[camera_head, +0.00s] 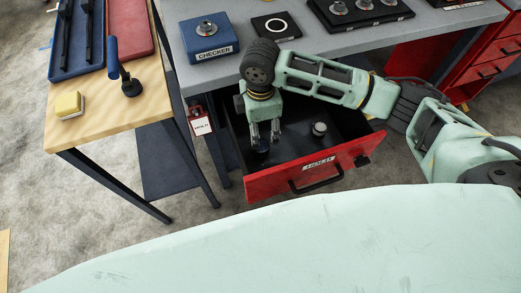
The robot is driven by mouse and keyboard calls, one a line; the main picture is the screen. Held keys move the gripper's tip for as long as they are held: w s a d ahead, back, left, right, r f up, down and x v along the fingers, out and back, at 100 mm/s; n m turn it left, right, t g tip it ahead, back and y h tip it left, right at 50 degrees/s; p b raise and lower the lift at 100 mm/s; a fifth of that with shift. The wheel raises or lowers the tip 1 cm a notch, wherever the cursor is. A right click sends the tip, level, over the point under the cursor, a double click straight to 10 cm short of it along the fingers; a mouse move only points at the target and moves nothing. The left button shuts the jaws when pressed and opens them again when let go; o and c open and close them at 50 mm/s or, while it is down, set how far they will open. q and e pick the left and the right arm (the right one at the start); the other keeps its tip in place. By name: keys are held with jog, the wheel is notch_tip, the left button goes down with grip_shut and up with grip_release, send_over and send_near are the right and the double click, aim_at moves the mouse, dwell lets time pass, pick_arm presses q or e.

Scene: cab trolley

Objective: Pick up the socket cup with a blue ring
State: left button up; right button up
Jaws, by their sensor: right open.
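My right gripper (264,136) points down into the open red-fronted drawer (272,187). Its fingers are apart, over a small dark blue round thing (262,147) on the drawer floor. The fingers partly hide that thing, and I cannot tell whether it is the socket cup with a blue ring or whether they touch it. A silver socket cup (320,129) stands in the drawer to the right of the gripper; no blue ring shows on it. Another silver cup (207,28) sits on the blue checker block (210,50). My left gripper is out of view.
The grey bench top (330,42) above the drawer bears a black pad with a white ring (276,26) and a black tray (345,22) with several cups. A red HOLD tag (201,122) hangs left of the drawer. A wooden table (135,105) stands at left.

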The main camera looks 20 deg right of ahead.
aim_at(261, 143)
jog(key=shift+s+f, duration=0.15)
jog(key=shift+f, duration=4.25)
jog(key=c, duration=1.4)
jog(key=shift+o, duration=0.2)
jog(key=shift+r, duration=0.1)
